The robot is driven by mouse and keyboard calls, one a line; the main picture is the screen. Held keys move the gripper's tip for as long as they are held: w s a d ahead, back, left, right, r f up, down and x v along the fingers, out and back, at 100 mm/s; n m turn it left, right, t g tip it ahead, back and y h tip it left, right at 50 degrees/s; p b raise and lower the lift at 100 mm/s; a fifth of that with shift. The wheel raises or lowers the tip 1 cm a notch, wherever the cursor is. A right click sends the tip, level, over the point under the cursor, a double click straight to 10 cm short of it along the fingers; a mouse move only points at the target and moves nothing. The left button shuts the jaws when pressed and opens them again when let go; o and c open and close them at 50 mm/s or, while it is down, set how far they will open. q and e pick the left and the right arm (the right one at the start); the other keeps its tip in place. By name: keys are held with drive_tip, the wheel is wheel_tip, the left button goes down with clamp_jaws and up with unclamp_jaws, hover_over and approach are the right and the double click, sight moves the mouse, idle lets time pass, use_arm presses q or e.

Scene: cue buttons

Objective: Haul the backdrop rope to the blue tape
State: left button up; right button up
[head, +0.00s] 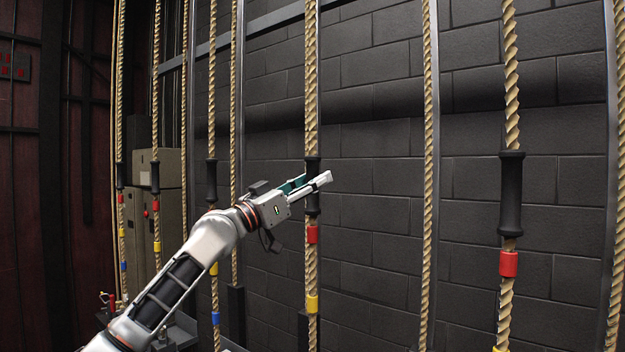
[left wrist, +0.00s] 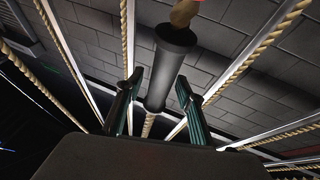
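Several tan ropes hang in a row, some with black grips; no label shows which is the backdrop rope. My left gripper (head: 318,182) is at the black grip (head: 312,170) of the middle rope (head: 311,80). In the left wrist view its two fingers (left wrist: 157,105) stand open on either side of the black grip (left wrist: 166,68), with gaps showing. Below that grip are red tape (head: 312,234) and yellow tape (head: 312,304); no blue tape shows there. Blue tape (head: 215,317) shows on a rope to the left. My right gripper is out of view.
A nearer rope with a black grip (head: 511,193) and red tape (head: 508,263) hangs to the right. A dark block wall (head: 380,240) stands behind the ropes. Grey-brown cabinets (head: 160,215) stand at the left. Metal rails run beside the ropes.

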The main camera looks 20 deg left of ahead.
use_arm(q)
clamp_jaws()
drive_tip(key=shift+f, duration=0.1)
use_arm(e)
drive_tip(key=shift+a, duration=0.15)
use_arm(q)
drive_tip(key=b, duration=0.6)
hover_over(309, 254)
drive_tip(key=w, duration=0.1)
drive_tip(key=f, duration=0.9)
drive_tip(key=shift+w+d+f, duration=0.1)
drive_tip(key=shift+d+f, duration=0.1)
drive_tip(key=shift+d, duration=0.15)
wheel_tip(309, 254, down, 7)
drive_tip(key=b, duration=0.4)
drive_tip(key=shift+b, duration=0.3)
drive_tip(key=shift+f, duration=0.3)
drive_tip(key=shift+a, duration=0.1)
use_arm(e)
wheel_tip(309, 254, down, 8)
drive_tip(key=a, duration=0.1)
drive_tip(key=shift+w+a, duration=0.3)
